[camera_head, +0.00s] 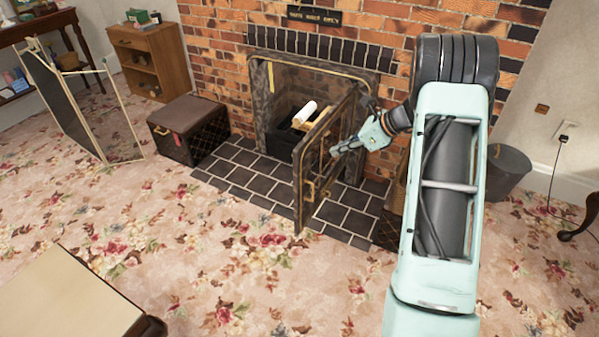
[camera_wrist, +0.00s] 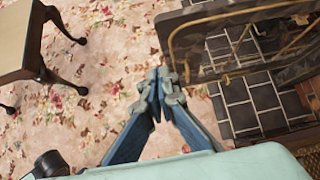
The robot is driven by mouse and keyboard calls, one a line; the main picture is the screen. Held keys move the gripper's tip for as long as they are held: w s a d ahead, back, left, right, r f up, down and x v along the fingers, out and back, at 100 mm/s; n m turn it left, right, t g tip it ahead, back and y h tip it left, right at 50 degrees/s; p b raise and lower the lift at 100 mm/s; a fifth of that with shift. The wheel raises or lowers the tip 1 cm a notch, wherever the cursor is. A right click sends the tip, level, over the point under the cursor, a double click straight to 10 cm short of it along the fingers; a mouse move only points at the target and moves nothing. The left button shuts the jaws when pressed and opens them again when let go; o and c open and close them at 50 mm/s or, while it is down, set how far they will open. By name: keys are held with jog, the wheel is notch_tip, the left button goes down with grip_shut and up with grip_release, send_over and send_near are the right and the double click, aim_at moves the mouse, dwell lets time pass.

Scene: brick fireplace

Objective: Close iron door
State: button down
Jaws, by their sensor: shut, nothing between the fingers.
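The iron door (camera_head: 325,155) of the brick fireplace stands swung open, jutting out over the tiled hearth toward the carpet. It has a dark frame with brass-coloured trim. In the wrist view the iron door (camera_wrist: 225,40) fills the upper right. My gripper (camera_head: 335,151) is at the right-hand face of the door, near its middle height. In the wrist view my gripper (camera_wrist: 160,75) has its fingertips together with nothing between them, close to the door's left edge there. I cannot tell whether the fingertips touch the door.
The fireplace opening (camera_head: 290,85) holds a dark grate with a pale log. A dark chest (camera_head: 187,130) stands left of the tiled hearth (camera_head: 255,170). A grey bin (camera_head: 506,168) stands at the right. Open carpet lies in front.

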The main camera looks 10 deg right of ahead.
aim_at(297, 160)
jog(key=b+x, duration=0.1)
jog(key=x, duration=0.7)
jog(key=w+a+r+b+x, duration=0.1)
jog(key=x, duration=0.3)
jog(key=shift+w+a+b, duration=0.1)
jog(key=shift+a+b, duration=0.05)
jog(key=shift+b, duration=0.15)
jog(key=shift+w+a, duration=0.35)
jog(key=shift+a, duration=0.1)
